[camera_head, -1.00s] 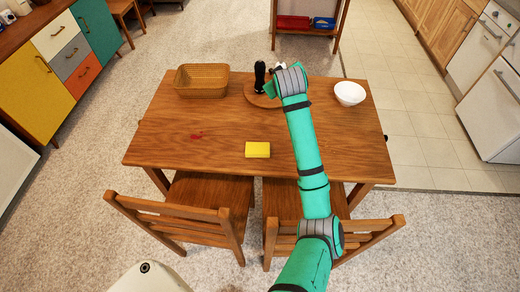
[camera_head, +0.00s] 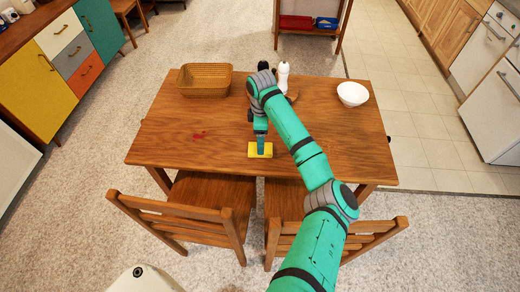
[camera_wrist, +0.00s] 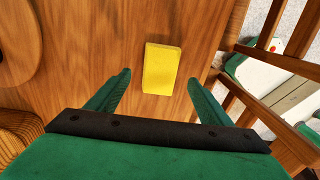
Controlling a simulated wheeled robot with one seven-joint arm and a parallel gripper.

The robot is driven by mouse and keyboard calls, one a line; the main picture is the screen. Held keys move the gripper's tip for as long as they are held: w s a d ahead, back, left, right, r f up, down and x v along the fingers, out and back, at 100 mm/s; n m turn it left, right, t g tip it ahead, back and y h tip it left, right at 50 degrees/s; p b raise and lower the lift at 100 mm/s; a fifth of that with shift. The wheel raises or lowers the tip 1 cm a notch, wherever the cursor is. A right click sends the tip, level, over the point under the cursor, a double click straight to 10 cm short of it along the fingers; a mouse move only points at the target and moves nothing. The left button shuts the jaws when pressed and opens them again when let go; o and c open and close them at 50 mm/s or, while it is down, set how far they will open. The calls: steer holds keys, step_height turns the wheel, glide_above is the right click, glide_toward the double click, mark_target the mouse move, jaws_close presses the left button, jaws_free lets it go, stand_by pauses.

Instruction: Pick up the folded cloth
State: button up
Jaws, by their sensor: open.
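The folded cloth (camera_head: 252,150) is a small yellow rectangle lying flat near the front edge of the wooden table (camera_head: 350,140).
A woven basket (camera_head: 204,81) stands at the table's back left. A white bowl (camera_head: 352,94) is at the back right. A white shaker (camera_head: 283,75) stands at the back middle, partly behind my arm. A red mark (camera_head: 199,135) is on the left. Two chairs (camera_head: 180,215) line the front.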

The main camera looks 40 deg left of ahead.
steer(key=shift+a+f, duration=0.1)
steer(key=shift+f, duration=2.6)
steer(key=shift+c, duration=0.5)
steer(key=c, duration=1)
